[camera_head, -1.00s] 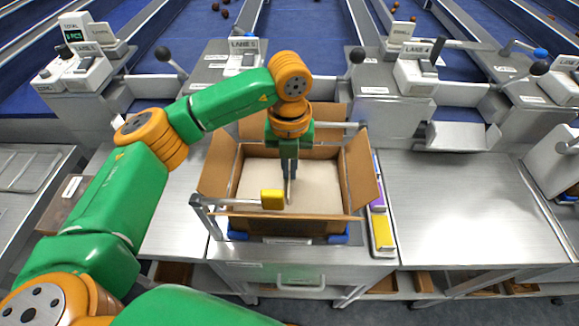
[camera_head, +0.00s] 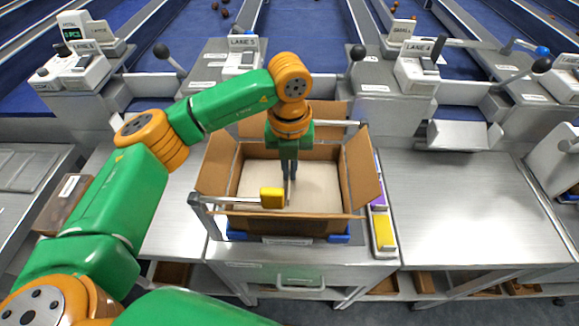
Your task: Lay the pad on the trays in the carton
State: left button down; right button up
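An open cardboard carton (camera_head: 351,178) stands in a metal frame on the middle bench, its flaps spread outward. A flat beige pad (camera_head: 258,180) lies inside and covers most of what shows of the carton's inside. No trays show under it. My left gripper (camera_head: 290,192) points straight down into the carton, with its fingers over the pad. The fingers look close together; whether they touch the pad or grip anything is too small to tell. My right gripper is not in view.
A strip with purple and yellow pads (camera_head: 384,232) lies right of the carton. The steel bench top (camera_head: 470,205) further right is clear. Lane stations with levers stand behind.

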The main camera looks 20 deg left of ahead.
pick_arm(q)
jog(key=shift+f, duration=0.15)
jog(key=c, duration=1.5)
grip_release()
jog(key=o, duration=0.8)
notch_tip(320, 180, up, 12)
jog(key=p, duration=0.8)
jog(key=shift+p, duration=0.35)
